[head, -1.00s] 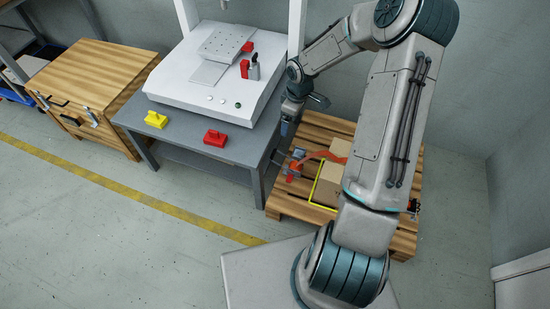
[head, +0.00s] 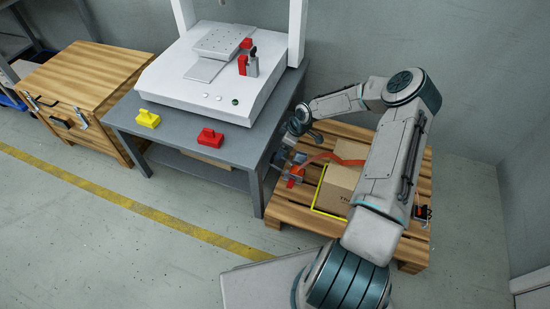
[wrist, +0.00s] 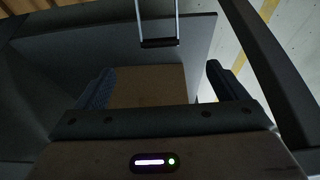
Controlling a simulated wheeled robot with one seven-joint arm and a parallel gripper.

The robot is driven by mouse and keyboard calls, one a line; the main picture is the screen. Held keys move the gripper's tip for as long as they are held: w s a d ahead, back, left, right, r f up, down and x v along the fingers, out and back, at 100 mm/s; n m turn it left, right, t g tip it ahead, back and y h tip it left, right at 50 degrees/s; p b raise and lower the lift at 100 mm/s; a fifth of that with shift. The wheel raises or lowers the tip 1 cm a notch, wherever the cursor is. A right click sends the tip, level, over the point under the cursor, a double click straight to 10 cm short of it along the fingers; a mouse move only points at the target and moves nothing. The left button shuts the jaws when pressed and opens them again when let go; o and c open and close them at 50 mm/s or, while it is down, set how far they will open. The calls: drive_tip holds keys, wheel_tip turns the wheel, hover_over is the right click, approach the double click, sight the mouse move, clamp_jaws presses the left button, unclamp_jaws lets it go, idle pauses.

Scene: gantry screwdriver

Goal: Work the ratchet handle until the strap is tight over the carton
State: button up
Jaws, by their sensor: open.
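The brown carton (head: 340,181) sits on the wooden pallet (head: 408,234), partly hidden by my arm. An orange strap (head: 335,158) curves from the carton's top to a red and grey ratchet (head: 295,173) at the pallet's left side. The strap bows upward rather than lying flat. My gripper (head: 284,153) is just above and left of the ratchet, small in the head view. In the wrist view my gripper (wrist: 160,86) has its fingers wide apart. A metal loop with a dark crossbar (wrist: 158,43), probably the ratchet handle, lies beyond the fingertips, ungripped.
A grey workbench (head: 180,138) with a white gantry machine (head: 205,85) stands close left of my gripper. Yellow (head: 147,119) and red (head: 210,139) blocks sit on its front edge. The floor in front is open.

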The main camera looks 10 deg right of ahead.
drive_tip(key=b+x, duration=0.3)
drive_tip(key=x, duration=0.6)
drive_tip(key=shift+w, duration=0.1)
drive_tip(key=c, duration=1.4)
drive_tip(key=shift+a, duration=0.1)
